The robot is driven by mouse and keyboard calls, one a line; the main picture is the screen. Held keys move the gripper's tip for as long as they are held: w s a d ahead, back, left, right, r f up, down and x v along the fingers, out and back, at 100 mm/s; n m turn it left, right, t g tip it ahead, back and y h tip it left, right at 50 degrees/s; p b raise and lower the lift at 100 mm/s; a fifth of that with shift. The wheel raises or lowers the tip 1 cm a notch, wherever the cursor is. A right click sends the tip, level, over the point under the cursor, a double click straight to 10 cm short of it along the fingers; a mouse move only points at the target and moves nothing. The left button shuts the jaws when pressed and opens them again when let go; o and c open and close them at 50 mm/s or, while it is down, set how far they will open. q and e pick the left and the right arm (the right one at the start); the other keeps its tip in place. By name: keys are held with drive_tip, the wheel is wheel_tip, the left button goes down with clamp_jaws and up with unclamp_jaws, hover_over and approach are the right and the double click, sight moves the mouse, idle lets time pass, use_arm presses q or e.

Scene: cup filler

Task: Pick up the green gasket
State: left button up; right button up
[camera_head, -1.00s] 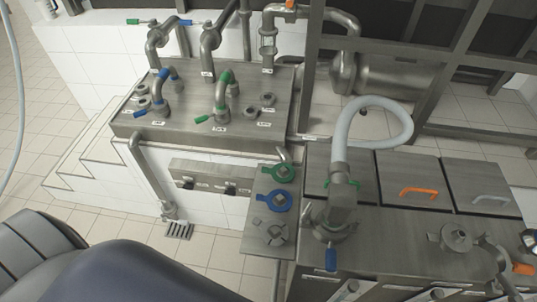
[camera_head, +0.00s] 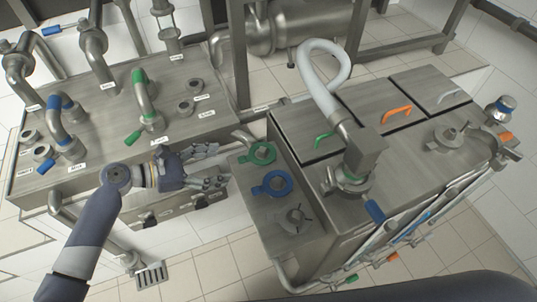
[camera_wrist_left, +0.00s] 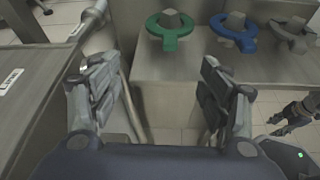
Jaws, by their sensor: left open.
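The green gasket (camera_head: 263,153) is a ring with a tab, lying around a metal peg at the back of a small steel side shelf (camera_head: 291,240). In the left wrist view the green gasket (camera_wrist_left: 170,40) is beyond the fingertips, a little above the middle. My left gripper (camera_head: 222,165) is open and empty, to the left of the gasket and apart from it. In the left wrist view its two fingers (camera_wrist_left: 160,85) are spread wide. My right gripper does not show clearly in the head view.
A blue gasket (camera_head: 276,184) and a grey one (camera_head: 294,219) sit on the same shelf. A steel panel with pipes and handles (camera_head: 110,120) stands left. A steel cabinet with a white hose (camera_head: 318,75) stands right.

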sight(257, 155)
use_arm(q)
drive_tip(key=shift+h, duration=0.5)
drive_tip(key=d, duration=0.2)
drive_tip(key=w+d+r, duration=0.1)
drive_tip(key=d, duration=0.3)
drive_tip(key=shift+w+d+r, duration=0.1)
drive_tip(key=shift+w+r, duration=0.05)
drive_tip(key=shift+d, duration=0.25)
drive_tip(key=shift+w+d+p, duration=0.15)
drive_tip(key=shift+d+p, duration=0.2)
drive_tip(key=shift+p, duration=0.05)
drive_tip(key=x, duration=0.3)
drive_tip(key=shift+d+f, duration=0.4)
drive_tip(key=shift+d, duration=0.15)
drive_tip(key=c, duration=0.6)
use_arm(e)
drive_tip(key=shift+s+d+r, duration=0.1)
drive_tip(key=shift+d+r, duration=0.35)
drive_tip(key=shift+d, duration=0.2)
